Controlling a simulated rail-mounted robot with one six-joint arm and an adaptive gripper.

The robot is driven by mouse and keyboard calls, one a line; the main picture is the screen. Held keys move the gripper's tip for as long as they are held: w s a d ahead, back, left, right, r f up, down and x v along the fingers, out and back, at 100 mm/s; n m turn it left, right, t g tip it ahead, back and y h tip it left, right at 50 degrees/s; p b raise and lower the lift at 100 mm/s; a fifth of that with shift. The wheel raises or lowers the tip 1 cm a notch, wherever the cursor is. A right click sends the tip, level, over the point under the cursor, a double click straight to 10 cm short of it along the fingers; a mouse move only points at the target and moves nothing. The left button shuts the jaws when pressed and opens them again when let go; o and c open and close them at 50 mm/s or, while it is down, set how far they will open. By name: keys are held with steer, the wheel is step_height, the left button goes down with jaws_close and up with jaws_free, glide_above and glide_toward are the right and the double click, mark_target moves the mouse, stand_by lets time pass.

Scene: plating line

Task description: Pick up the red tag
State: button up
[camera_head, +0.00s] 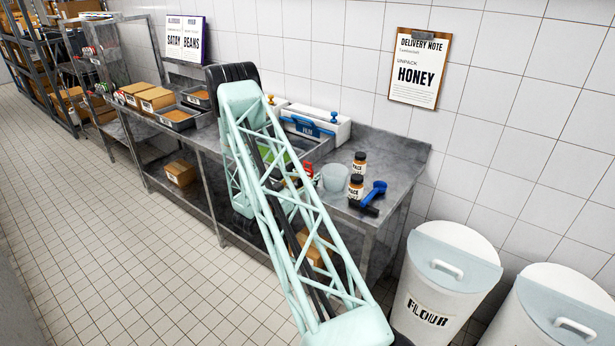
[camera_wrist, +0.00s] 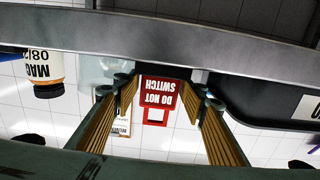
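The red tag (camera_wrist: 158,95) appears upside down in the wrist view, with white lettering reading "DO NOT SWITCH" and a red loop-like frame at one end. It lies in the gap between the two fingers of my gripper (camera_wrist: 164,98), with space visible on both sides. My gripper is open, and its ribbed, tan-lined fingers do not appear to touch the tag. In the head view, a small red piece that looks like the tag (camera_head: 308,167) shows on the steel counter beside my arm.
A white film box (camera_head: 316,124) is behind. A dark tray (camera_wrist: 270,105) is at the right in the wrist view. Flour bins (camera_head: 445,275) stand right.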

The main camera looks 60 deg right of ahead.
mark_target(308, 169)
steer(key=c, duration=0.6)
steer(key=shift+r, duration=0.1)
steer(key=shift+r, duration=1.75)
steer(key=s+a+r, duration=0.1)
steer(key=s+a, duration=0.9)
steer(key=a, duration=0.2)
steer(key=shift+s+r, duration=0.15)
steer(key=shift+s, duration=0.1)
